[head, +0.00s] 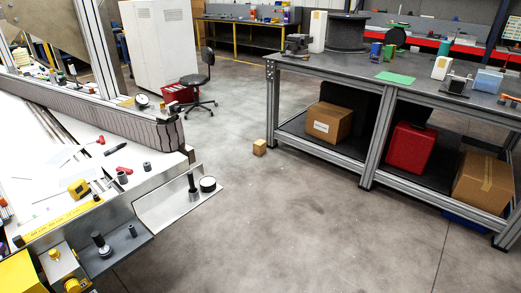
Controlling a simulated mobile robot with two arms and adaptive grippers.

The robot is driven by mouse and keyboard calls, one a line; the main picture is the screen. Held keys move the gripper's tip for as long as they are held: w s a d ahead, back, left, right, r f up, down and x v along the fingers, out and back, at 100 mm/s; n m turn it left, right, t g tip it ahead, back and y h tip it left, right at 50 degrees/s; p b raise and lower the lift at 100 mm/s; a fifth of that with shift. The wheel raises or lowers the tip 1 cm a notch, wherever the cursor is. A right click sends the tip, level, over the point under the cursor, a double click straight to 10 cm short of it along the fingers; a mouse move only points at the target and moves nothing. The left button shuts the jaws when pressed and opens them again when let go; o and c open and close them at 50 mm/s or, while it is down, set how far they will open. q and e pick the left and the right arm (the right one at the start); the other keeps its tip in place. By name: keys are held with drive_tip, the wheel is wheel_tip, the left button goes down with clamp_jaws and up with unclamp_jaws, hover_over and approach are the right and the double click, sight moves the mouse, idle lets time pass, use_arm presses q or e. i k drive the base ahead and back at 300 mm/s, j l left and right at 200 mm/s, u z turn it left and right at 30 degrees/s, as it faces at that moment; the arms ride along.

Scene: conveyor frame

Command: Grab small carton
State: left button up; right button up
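A small brown carton (259,147) stands on the grey concrete floor near the middle of the head view, just left of the workbench's near left leg. It appears upright and closed. Nothing touches it from above. Neither of my grippers shows in the head view, so their state is hidden.
The workbench (345,161) at right holds a larger carton (329,122), a red case (407,149) and another carton (483,182) on its lower shelf. The conveyor frame (130,121) stands at left. A black chair (197,82) is behind. The floor (290,225) between is clear.

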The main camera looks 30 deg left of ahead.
sight(259, 147)
drive_tip(key=i+j+u, duration=0.4)
drive_tip(key=i, duration=0.3)
drive_tip(key=i+j, duration=0.15)
drive_tip(key=i, duration=0.35)
drive_tip(key=i+j, duration=0.2)
drive_tip(key=i, duration=0.25)
drive_tip(key=i+j+z, duration=0.1)
drive_tip(key=i, duration=0.4)
drive_tip(key=i+z, duration=0.25)
drive_tip(key=i, duration=0.95)
drive_tip(key=i+j+u, duration=0.15)
drive_tip(key=i+u, duration=0.7)
drive_tip(key=k, duration=0.05)
